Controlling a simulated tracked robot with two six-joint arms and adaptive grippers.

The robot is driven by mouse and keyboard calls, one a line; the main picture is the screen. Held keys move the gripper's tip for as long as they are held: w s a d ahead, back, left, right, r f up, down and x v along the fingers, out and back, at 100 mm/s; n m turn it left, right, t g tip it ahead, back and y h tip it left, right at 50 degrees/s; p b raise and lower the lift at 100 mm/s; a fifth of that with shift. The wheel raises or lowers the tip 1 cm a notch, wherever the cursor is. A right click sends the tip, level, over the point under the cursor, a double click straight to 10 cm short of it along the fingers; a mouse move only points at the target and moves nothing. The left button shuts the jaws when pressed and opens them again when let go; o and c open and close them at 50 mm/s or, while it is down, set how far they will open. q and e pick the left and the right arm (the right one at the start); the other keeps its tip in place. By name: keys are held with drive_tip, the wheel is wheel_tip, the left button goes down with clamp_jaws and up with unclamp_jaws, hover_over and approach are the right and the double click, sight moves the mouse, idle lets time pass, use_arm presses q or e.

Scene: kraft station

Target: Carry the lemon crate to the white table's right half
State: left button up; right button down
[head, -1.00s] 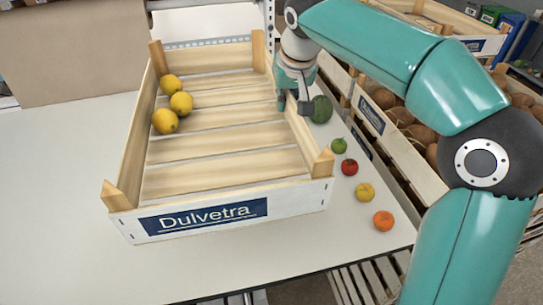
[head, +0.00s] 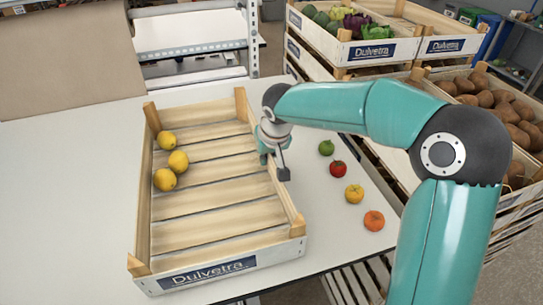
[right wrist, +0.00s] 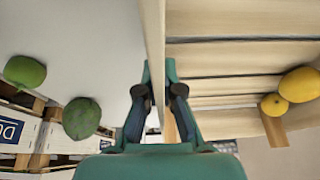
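The lemon crate (head: 220,258) is a wooden slatted box with a "Dulvetra" label. It stands on the white table (head: 60,210), its front near the front edge. Three lemons (head: 178,161) lie at its left side; two show in the right wrist view (right wrist: 300,85). My right gripper (head: 279,168) is at the middle of the crate's right wall. In the right wrist view its fingers (right wrist: 158,85) lie on both sides of the wall (right wrist: 152,30) and appear closed on it. My left gripper is not in view.
A lime (head: 326,147), tomato (head: 337,169), yellow fruit (head: 354,193) and orange (head: 373,220) line the table right of the crate. A dark green fruit (right wrist: 82,118) shows in the right wrist view. Potato crates (head: 500,100) stand beyond. The table's left is bare.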

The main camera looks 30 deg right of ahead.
drive_tip(key=shift+w+f, duration=0.1)
drive_tip(key=shift+f, duration=0.05)
drive_tip(key=c, duration=1.3)
unclamp_jaws()
drive_tip(key=shift+f, duration=0.1)
drive_tip(key=v, duration=1.2)
